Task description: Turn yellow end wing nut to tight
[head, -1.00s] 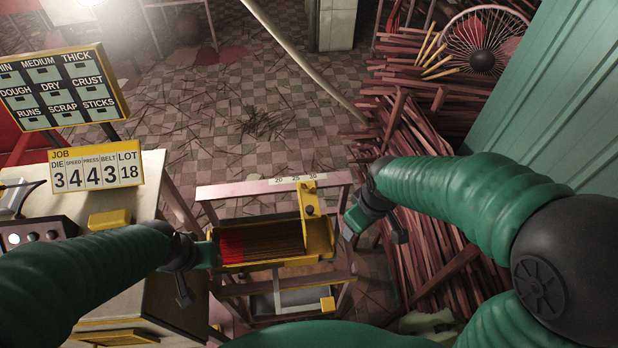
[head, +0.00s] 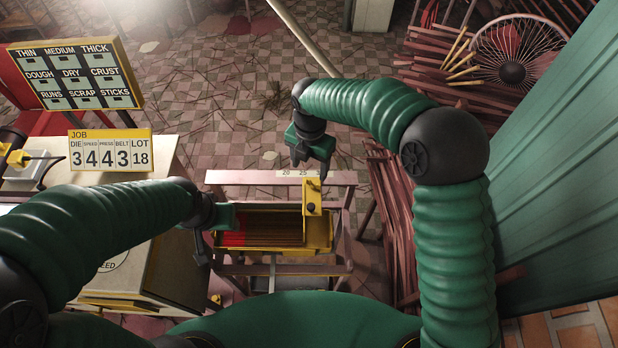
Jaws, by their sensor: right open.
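The yellow end (head: 319,232) stands at the right side of the tray, as an upright yellow bracket and block. A small dark knob, seemingly the wing nut (head: 311,208), sits on its bracket; its shape is too small to make out. My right gripper (head: 310,166) is open and points down just behind the bracket, over the scale strip, apart from the nut as far as I can see. My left gripper (head: 214,236) is at the tray's left end by the red part; its fingers are too dark to read.
The yellow tray (head: 270,249) holds brown sticks with a red part at left, on a pinkish frame (head: 235,178) with a number scale (head: 297,174). A cabinet with a job sign (head: 110,150) stands left.

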